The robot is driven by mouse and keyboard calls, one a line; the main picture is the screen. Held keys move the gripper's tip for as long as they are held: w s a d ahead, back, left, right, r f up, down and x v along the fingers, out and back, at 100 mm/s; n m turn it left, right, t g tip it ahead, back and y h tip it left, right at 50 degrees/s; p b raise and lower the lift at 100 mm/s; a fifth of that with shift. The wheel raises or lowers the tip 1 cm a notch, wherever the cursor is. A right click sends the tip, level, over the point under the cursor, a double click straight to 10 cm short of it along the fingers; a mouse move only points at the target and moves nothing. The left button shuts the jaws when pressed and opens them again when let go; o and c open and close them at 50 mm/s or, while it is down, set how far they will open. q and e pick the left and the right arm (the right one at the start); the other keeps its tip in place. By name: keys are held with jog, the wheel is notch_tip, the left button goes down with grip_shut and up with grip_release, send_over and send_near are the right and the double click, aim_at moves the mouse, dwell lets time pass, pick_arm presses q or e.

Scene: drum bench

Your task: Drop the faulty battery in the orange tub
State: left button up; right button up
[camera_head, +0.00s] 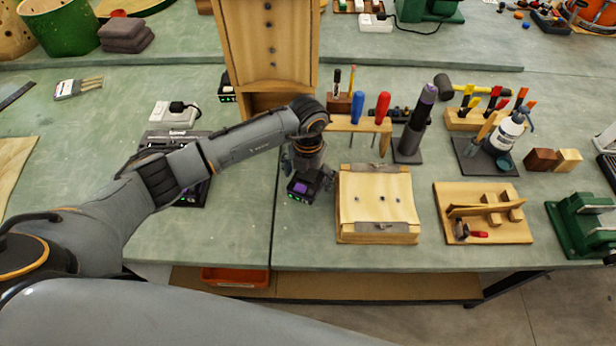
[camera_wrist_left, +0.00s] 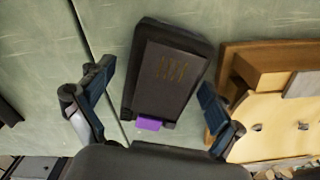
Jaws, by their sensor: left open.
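A black battery (camera_head: 300,188) with a purple tab and small green lights is on the bench, just left of the wooden block with a cream top. In the left wrist view the battery (camera_wrist_left: 172,75) lies between my left gripper's spread fingers, with gaps on both sides. My left gripper (camera_head: 309,174) is open above the battery and partly hides it in the head view. The orange tub (camera_head: 235,277) is low under the bench's front edge, and only its upper part shows. My right gripper is not in view.
The wooden block (camera_head: 376,205) stands close right of my left gripper. A tall wooden cabinet (camera_head: 268,45) stands behind. Another dark unit with a purple part (camera_head: 192,196) sits beneath my left arm. A tool rack (camera_head: 350,124) is behind the block.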

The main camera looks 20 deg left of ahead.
pick_arm(q)
jog(key=c, duration=1.8)
jog(key=shift+r, duration=0.1)
jog(key=shift+r, duration=0.1)
jog(key=shift+w+r, duration=0.1)
jog(key=shift+r, duration=0.5)
jog(key=s+r, duration=0.1)
jog(key=r, duration=0.1)
jog(key=s+r+b, duration=0.1)
jog(key=s+r, duration=0.1)
jog(key=r, duration=0.1)
jog(key=s+d+r+b, duration=0.1)
jog(key=s+r, duration=0.1)
jog(key=shift+s+r, duration=0.1)
jog(key=shift+r, duration=0.15)
jog(key=s+d+r+b, duration=0.1)
jog(key=s+r, duration=0.3)
jog(key=s, duration=0.4)
jog(key=shift+s+d+b, duration=0.35)
jog(key=shift+b, duration=0.3)
